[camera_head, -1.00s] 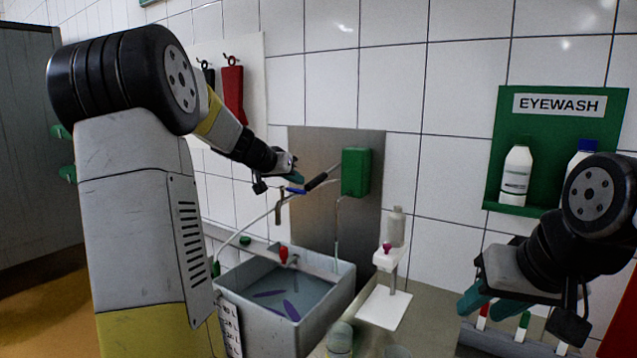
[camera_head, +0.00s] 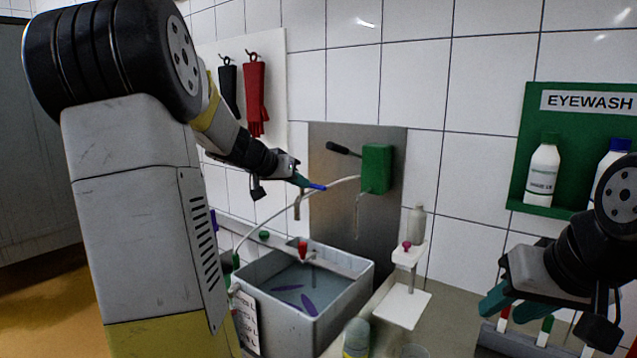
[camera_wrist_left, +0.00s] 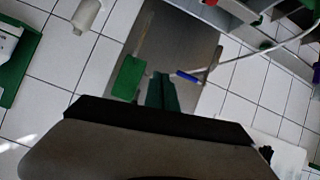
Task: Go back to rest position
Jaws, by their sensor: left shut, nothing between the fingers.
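My left gripper (camera_head: 304,181) is shut and empty, in front of the steel wall panel (camera_head: 335,225), above and behind the grey basin. Its teal fingers also show in the left wrist view (camera_wrist_left: 163,92). A blue piece on a white hose (camera_head: 317,187) lies close to the fingertips; I cannot tell whether they touch. It also shows in the wrist view (camera_wrist_left: 187,76). The green box (camera_head: 377,168) is on the panel to the right, with its black-ended lever (camera_head: 343,148) tilted up to the left. My right gripper (camera_head: 503,302) is at the right, its teal fingers apart.
The grey basin (camera_head: 330,325) holds water and purple pieces. A white stand (camera_head: 405,305) and bottles are beside it. The green eyewash board (camera_head: 540,115) hangs at the right. Red and dark gloves (camera_head: 256,97) hang behind my left arm.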

